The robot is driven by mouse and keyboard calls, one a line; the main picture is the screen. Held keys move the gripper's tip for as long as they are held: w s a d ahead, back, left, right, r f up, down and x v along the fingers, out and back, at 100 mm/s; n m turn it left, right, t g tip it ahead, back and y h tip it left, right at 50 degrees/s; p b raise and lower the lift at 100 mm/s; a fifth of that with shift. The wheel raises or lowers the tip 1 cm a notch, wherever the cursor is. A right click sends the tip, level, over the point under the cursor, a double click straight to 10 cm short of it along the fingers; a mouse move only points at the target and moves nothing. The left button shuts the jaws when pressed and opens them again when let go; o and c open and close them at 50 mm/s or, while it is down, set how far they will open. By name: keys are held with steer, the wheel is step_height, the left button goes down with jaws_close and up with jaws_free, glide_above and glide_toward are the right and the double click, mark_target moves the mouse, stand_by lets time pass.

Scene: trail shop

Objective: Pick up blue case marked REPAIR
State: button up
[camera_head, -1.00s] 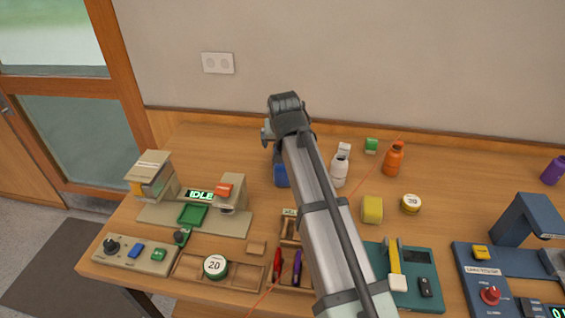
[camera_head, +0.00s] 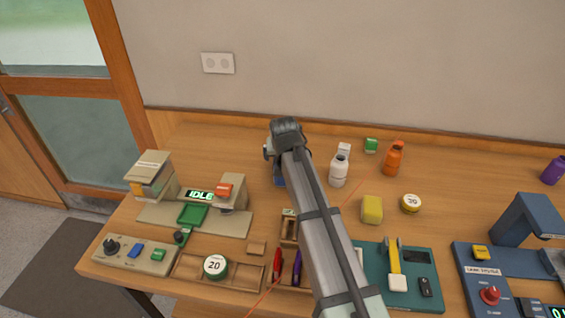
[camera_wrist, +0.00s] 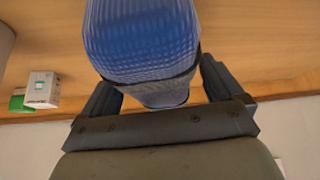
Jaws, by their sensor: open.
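A blue case (camera_head: 280,182) stands on the wooden table, mostly hidden behind my arm in the head view. In the wrist view the blue case (camera_wrist: 140,40) fills the upper middle, with a ribbed blue surface and a dark band around it. No REPAIR marking is readable. My gripper (camera_wrist: 158,95) is open, with one dark finger on each side of the case's lower part in the wrist view. I cannot tell whether the fingers touch it. In the head view the fingertips are hidden behind my wrist.
A yellow block (camera_head: 372,209) is nearer. A beige machine (camera_head: 230,192) stands to the left. The wall is close behind; the table's back left is clear.

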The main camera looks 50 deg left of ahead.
steer(key=shift+w+a+f, duration=0.15)
steer(key=shift+a+f, duration=0.1)
steer(key=shift+f, duration=0.15)
steer(key=shift+c, duration=0.2)
steer(key=c, duration=1.1)
steer(key=shift+r, duration=0.1)
